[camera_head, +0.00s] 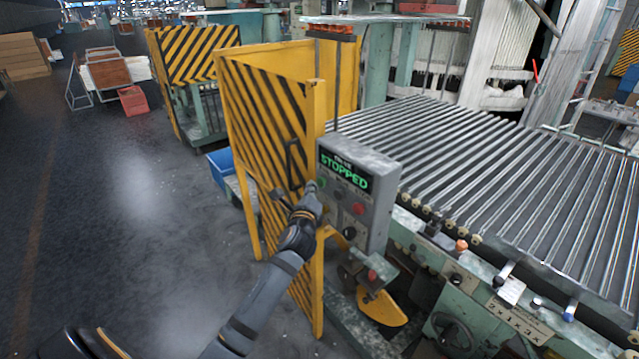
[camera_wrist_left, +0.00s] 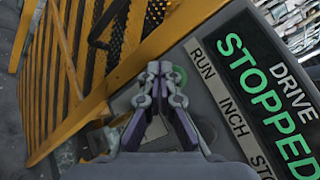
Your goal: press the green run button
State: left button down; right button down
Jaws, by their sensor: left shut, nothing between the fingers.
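The grey control box (camera_head: 378,215) stands beside the roller bed, its display (camera_head: 344,170) reading "STOPPED" in green. In the left wrist view the display (camera_wrist_left: 268,92) reads "DRIVE STOPPED", above the labels RUN, INCH and a partly cut-off STOP. The green run button (camera_wrist_left: 180,75) shows as a green rim just right of my left fingertips, partly hidden by them. My left gripper (camera_head: 312,187) is shut and empty, at the left edge of the box face. Its closed fingers (camera_wrist_left: 160,68) are close to the button; I cannot tell whether they touch it. My right gripper is not in view.
A yellow-and-black striped guard (camera_head: 262,130) stands just left of the box, close to my left arm. A red button (camera_head: 358,208) sits lower on the box. The roller bed (camera_head: 470,160) lies to the right. Open floor (camera_head: 140,220) is at the left.

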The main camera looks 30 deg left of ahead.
pick_arm(q)
jog(key=shift+w+d, duration=0.15)
jog(key=shift+w, duration=0.15)
